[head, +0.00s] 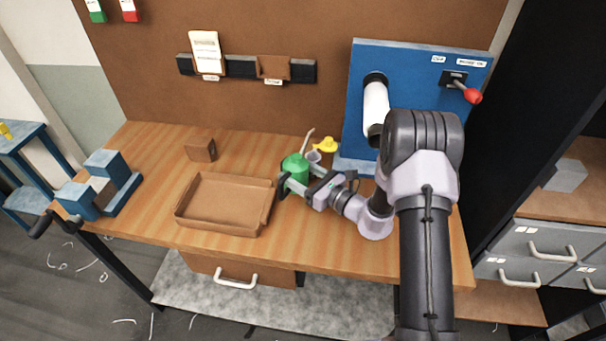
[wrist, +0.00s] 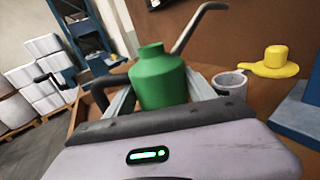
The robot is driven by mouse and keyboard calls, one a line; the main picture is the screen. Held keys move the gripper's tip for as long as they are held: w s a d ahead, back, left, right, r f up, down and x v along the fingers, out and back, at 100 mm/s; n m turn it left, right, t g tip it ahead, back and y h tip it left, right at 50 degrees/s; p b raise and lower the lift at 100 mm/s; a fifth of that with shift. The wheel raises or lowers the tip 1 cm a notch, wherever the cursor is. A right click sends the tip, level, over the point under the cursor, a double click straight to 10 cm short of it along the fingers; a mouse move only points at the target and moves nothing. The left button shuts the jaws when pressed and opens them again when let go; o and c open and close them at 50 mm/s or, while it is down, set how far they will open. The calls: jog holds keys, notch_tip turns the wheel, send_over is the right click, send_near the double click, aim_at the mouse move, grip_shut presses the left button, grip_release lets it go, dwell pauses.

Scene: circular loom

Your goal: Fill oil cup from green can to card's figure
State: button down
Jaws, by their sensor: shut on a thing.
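My gripper (head: 297,184) is shut on the green can (head: 295,166), low over the workbench just right of the brown tray. The green can (wrist: 158,78) stands upright between the fingers in the wrist view, its grey spout pointing up and right. A small grey cup (wrist: 229,83), probably the oil cup, is just beyond the can to its right; it also shows in the head view (head: 313,156). A white card (head: 206,52) is on the dark rail of the back board; its print is too small to read. I cannot tell whether the can touches the bench.
A yellow object (head: 326,145) with a round knob lies behind the cup. The empty brown tray (head: 225,205) is left of the can. A blue panel (head: 418,75) with a white roll and a red-knobbed lever (head: 472,95) stands behind right. A brown block (head: 201,150) stands behind the tray.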

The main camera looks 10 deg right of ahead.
aim_at(295, 166)
jog(key=shift+s+a+r+m+p, duration=0.1)
jog(key=shift+s+a+m+p, duration=0.15)
jog(key=shift+m+p, duration=0.6)
jog(key=shift+s+a+m+p, duration=0.15)
jog(key=shift+s+m+p, duration=0.3)
jog(key=shift+p, duration=0.7)
jog(key=r+m+g+p, duration=0.1)
jog(key=p, duration=0.2)
jog(key=shift+a+r+m, duration=0.1)
jog(key=shift+r+m, duration=0.05)
jog(key=shift+m, duration=0.25)
jog(key=shift+f, duration=0.25)
jog(key=shift+f, duration=0.15)
jog(key=shift+r+m+g+p, duration=0.4)
jog(key=shift+r+m+p, duration=1.5)
jog(key=shift+p, duration=0.9)
jog(key=shift+r+n, duration=0.1)
jog(key=shift+n, duration=0.2)
